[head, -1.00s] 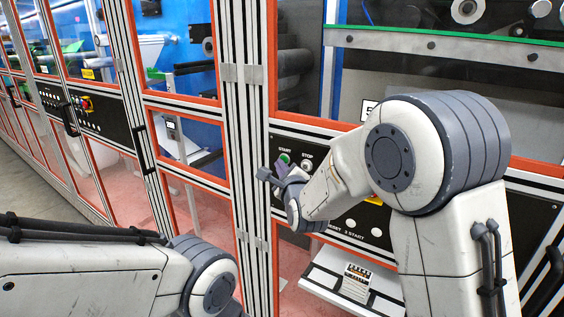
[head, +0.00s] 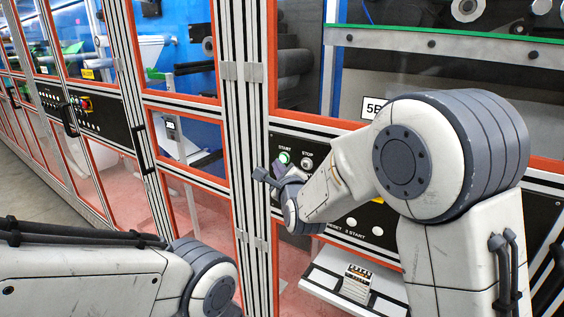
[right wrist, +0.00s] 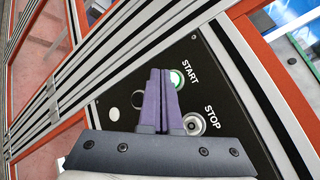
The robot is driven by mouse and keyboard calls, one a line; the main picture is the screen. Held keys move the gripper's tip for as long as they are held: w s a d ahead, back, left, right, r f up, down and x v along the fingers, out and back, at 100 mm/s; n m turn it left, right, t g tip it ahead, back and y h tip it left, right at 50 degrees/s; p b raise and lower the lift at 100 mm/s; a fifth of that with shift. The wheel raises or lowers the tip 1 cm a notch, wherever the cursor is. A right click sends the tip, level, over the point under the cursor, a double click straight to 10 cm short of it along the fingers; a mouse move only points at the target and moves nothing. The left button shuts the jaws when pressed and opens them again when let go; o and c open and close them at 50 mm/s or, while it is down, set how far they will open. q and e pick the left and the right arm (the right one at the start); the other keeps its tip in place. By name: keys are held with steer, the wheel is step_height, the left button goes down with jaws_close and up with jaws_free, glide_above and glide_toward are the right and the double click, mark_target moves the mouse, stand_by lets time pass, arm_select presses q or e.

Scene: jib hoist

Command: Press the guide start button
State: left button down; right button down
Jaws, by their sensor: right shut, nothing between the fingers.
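A round green button (head: 284,157) labelled START sits on the black control panel (right wrist: 122,88) and glows bright at its centre. In the right wrist view the START button (right wrist: 178,78) shows just right of my fingertips, partly hidden by them. My right gripper (head: 268,173) is shut and empty, close in front of the panel, just below and left of the button in the head view. Its purple fingers (right wrist: 160,72) lie together in the wrist view. I cannot tell if they touch the panel. My left gripper is out of view; only my left arm shows.
A STOP button (right wrist: 194,123) sits beside START. Aluminium posts (head: 243,130) and orange-framed windows (head: 184,140) surround the panel. A white shelf (head: 325,285) with a small block stands below.

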steer(key=shift+s+a, duration=0.1)
steer(key=s+a, duration=0.1)
steer(key=s, duration=0.1)
steer(key=s+a+b, duration=0.1)
steer(key=s, duration=0.1)
steer(key=shift+a+b, duration=0.3)
steer(key=shift+a, duration=0.1)
stand_by(0.6)
